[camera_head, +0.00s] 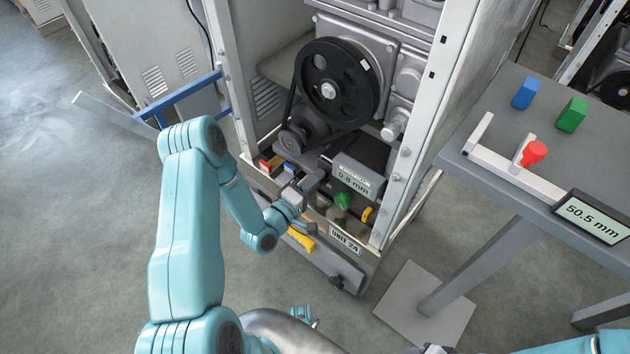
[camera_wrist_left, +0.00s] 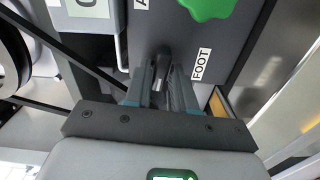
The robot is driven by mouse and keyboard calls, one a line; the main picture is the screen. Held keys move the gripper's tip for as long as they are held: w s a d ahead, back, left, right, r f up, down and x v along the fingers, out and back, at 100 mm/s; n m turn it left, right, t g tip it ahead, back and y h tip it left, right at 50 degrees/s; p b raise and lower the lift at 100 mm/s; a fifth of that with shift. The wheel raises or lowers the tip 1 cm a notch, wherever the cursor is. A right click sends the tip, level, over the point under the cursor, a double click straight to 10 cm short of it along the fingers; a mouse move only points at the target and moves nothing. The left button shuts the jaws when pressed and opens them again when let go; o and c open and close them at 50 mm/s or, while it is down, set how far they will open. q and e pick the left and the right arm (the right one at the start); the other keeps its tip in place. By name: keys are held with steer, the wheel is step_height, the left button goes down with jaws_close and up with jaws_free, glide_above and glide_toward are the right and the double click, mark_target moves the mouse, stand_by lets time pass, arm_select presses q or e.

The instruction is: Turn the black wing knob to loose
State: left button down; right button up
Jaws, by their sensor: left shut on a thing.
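My left gripper (camera_head: 311,184) reaches into the lower part of the open cabinet, just left of a green knob (camera_head: 343,200). In the left wrist view its two fingers (camera_wrist_left: 164,88) are shut on the black wing knob (camera_wrist_left: 163,66), whose dark upright wing shows between them. The knob sits on a dark grey panel (camera_wrist_left: 180,35), left of a "FOOT" label (camera_wrist_left: 201,64). The green knob also shows at the top of that view (camera_wrist_left: 208,8). In the head view the gripper hides the wing knob.
A "0.8 mm" display (camera_head: 352,180) is just right of the gripper. A black pulley (camera_head: 336,84) and belt are above. A yellow handle (camera_head: 301,239) and a dark knob (camera_head: 336,282) are below. A grey table (camera_head: 590,140) with blocks stands right. Cabinet posts flank the opening.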

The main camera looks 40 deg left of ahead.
arm_select(q)
steer(key=shift+d+n, duration=0.1)
steer(key=shift+n, duration=0.5)
steer(key=c, duration=1.1)
jaws_free()
steer(key=shift+s, duration=0.1)
steer(key=s+a+p, duration=0.1)
steer(key=s, duration=1.5)
steer(key=shift+a, duration=0.15)
steer(key=shift+s, duration=0.1)
